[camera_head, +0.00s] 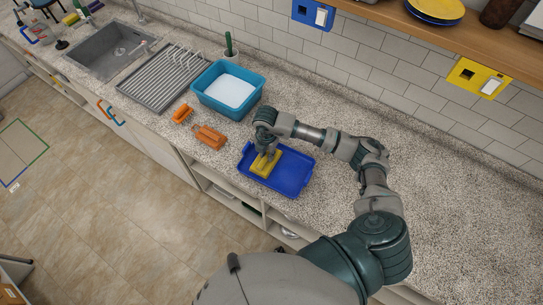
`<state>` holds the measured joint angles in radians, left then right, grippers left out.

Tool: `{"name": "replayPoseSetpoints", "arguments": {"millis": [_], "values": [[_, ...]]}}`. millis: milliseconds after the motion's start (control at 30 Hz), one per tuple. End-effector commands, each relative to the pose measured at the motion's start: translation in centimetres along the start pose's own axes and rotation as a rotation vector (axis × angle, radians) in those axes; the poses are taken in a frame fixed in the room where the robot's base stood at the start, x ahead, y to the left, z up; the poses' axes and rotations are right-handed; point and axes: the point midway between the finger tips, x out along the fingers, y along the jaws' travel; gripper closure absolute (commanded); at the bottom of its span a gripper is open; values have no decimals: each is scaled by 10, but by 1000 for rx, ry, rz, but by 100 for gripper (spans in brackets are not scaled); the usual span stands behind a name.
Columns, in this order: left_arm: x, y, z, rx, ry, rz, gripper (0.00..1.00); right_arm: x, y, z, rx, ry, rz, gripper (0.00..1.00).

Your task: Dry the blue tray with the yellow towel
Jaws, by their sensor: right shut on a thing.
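The blue tray (291,180) lies flat on the speckled counter near its front edge. The yellow towel (268,166) is a small folded piece inside the left part of the tray. My right gripper (267,153) points down over the towel and is shut on it. The fingertips are small and partly hidden by the wrist. The towel appears to touch the tray floor. My left gripper is not in view.
A teal basin (213,105) with a white inside stands left of the tray. Two orange objects (209,135) (182,114) lie in front of it. Farther left are a ribbed drying rack (165,80) and a sink (112,50). The counter right of my arm is clear.

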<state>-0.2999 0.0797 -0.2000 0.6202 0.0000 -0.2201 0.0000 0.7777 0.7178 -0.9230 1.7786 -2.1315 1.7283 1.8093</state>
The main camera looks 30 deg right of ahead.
Motion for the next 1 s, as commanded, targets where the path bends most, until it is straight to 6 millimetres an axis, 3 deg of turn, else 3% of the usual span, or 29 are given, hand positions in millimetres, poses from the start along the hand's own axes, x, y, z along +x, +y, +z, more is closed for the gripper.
{"name": "replayPoseSetpoints", "arguments": {"millis": [367,1000], "values": [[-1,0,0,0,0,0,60,1,2,-1,0,2,-4,100],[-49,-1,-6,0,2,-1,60,-68,2,0,1,0,-1,100]]}}
